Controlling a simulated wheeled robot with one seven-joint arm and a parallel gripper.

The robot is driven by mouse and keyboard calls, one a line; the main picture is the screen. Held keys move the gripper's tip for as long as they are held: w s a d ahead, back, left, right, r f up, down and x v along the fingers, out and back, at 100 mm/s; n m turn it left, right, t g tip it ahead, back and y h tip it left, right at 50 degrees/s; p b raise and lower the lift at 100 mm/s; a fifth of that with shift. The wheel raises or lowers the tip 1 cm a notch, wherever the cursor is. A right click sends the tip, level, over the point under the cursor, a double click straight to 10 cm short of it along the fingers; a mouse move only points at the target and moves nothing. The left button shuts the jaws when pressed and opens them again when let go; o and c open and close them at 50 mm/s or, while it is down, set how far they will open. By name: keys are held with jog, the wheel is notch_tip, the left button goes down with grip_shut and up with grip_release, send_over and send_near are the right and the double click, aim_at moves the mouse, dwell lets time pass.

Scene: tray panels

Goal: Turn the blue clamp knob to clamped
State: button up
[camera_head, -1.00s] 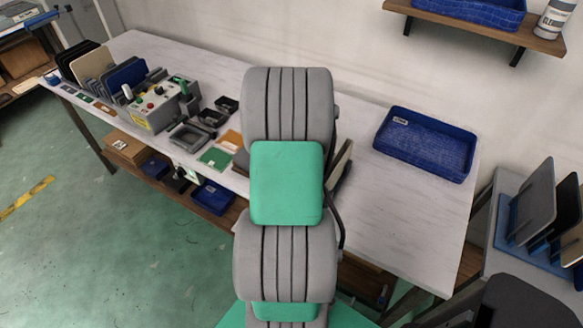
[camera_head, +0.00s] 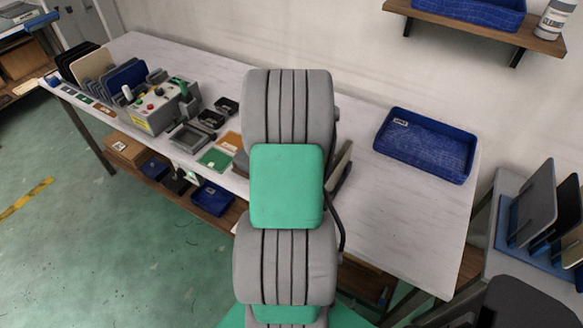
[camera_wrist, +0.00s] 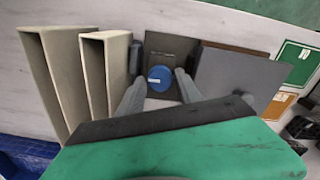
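The blue clamp knob (camera_wrist: 160,77) is a round blue cap on a dark grey panel (camera_wrist: 168,45) in the wrist view. My gripper (camera_wrist: 159,83) is open, with one grey finger to the left of the knob and one to the right. Gaps show between the fingers and the knob, and nothing is held. How far the fingertips are above the panel cannot be told. In the head view my arm hides the knob and the gripper.
Two beige open box shapes (camera_wrist: 95,75) stand left of the knob in the wrist view. A grey plate (camera_wrist: 240,78) lies close on the right, with green and orange cards beyond. In the head view a blue tray (camera_head: 425,145) stands right of my arm, with bare tabletop around it.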

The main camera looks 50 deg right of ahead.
jog(key=shift+o, duration=1.4)
notch_tip(320, 180, up, 8)
jog(key=shift+f+b, duration=0.1)
jog(key=shift+b, duration=0.35)
